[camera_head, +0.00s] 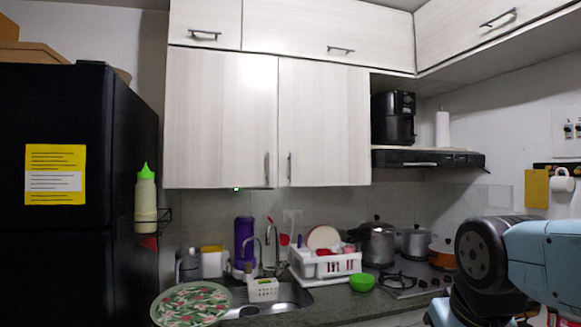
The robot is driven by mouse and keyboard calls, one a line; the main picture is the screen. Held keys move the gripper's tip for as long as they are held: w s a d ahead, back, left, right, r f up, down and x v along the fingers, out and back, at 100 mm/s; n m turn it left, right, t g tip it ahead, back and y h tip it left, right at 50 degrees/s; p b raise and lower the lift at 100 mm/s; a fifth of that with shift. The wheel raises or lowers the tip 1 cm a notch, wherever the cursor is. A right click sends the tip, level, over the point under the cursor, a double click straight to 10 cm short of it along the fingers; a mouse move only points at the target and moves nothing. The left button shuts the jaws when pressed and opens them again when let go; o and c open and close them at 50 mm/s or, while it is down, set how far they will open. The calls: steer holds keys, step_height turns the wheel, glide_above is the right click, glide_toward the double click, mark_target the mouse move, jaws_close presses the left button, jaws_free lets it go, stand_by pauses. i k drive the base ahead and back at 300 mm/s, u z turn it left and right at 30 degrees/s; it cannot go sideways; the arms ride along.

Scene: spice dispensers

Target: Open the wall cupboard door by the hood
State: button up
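The wall cupboard has two tall pale wood-grain doors, both shut. The right door (324,125) is the one beside the black hood (428,159). Its vertical metal handle (289,167) sits at its lower left edge. The left door (221,118) has its handle (267,168) at its lower right edge, so the two handles are close together. My blue and dark arm shows at the lower right, well apart from the doors. My gripper is not visible in this view.
Below the cupboard are a sink (262,299), a white dish rack (326,262), pots (376,243) and a gas hob (405,280). A black fridge (70,250) stands at left. A black appliance (393,119) sits above the hood. The space before the doors looks clear.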

mark_target(324, 136)
steer(key=z, duration=0.05)
steer(key=i, duration=0.95)
steer(key=u, duration=0.05)
